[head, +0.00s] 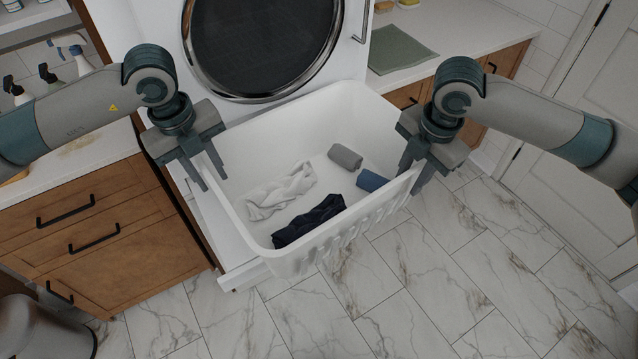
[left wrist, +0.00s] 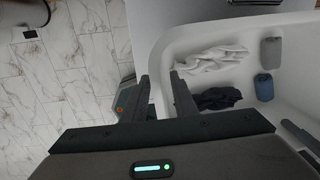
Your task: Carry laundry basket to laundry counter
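The white laundry basket (head: 335,243) is in front of the washer. It holds a pale crumpled cloth (head: 280,190), a dark navy cloth (head: 309,221), a grey roll (head: 345,157) and a blue roll (head: 371,181). My left gripper (head: 206,172) straddles the basket's left rim, one finger inside and one outside; the left wrist view (left wrist: 162,95) also shows the rim between its fingers. My right gripper (head: 415,172) straddles the right rim likewise. Whether the fingers press on the rim is unclear. A counter (head: 450,30) with a grey-green mat is at the back right.
The white washer (head: 350,50) stands behind the basket. A white ledge or drawer (head: 245,272) shows beneath its left side. A wooden cabinet (head: 100,235) is at left, with spray bottles (head: 70,50) behind. The marble floor (head: 430,270) is clear at front and right. A bin (head: 40,330) stands bottom left.

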